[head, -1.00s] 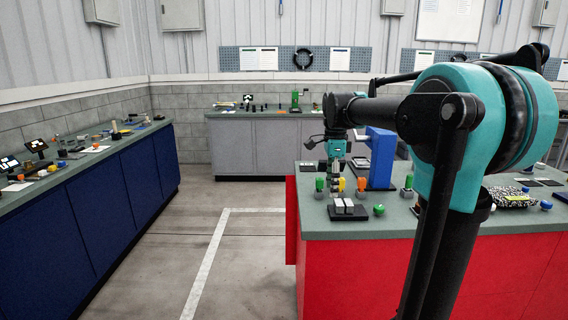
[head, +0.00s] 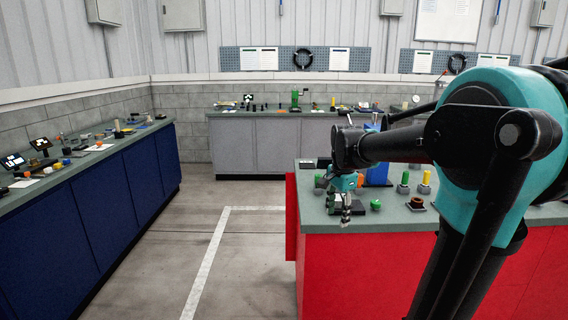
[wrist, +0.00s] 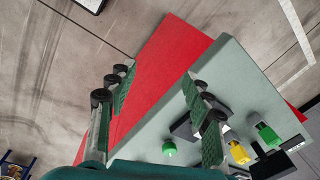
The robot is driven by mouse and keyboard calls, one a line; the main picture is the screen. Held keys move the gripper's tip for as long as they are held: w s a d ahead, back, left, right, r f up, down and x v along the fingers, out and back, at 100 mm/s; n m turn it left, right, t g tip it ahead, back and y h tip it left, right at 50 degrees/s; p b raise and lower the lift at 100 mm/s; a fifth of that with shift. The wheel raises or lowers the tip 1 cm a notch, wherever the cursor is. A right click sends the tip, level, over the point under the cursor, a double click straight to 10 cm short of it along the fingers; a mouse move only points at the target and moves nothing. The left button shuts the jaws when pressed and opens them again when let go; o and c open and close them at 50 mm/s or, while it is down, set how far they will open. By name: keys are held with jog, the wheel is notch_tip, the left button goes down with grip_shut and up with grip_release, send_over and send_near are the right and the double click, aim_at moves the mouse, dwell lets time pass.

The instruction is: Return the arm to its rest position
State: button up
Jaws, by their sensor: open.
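My gripper (head: 345,218) is open and points down over the front left corner of the red bench (head: 430,275), near the bench edge. In the wrist view my gripper (wrist: 155,98) shows its fingers wide apart with nothing between them. The bench's red side and grey-green top (wrist: 150,136) show beyond the fingers. My arm is bent, with its large teal joint filling the right of the head view. My fingers partly hide a black stand (wrist: 186,130) on the bench top in the wrist view.
A green knob (head: 376,205), a brown ring piece (head: 416,204), green (head: 406,178) and yellow (head: 426,178) cylinders and a blue device (head: 379,172) stand on the bench near my gripper. A blue-fronted bench (head: 100,190) runs along the left. The floor between is clear.

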jog(key=s+d+f+n+t, duration=0.2)
jog(key=s+f+n+t, duration=0.1)
jog(key=s+f+n, duration=1)
jog(key=s+f, duration=0.4)
jog(key=f, duration=0.1)
jog(key=shift+s+d, duration=0.2)
jog(key=shift+d, duration=0.1)
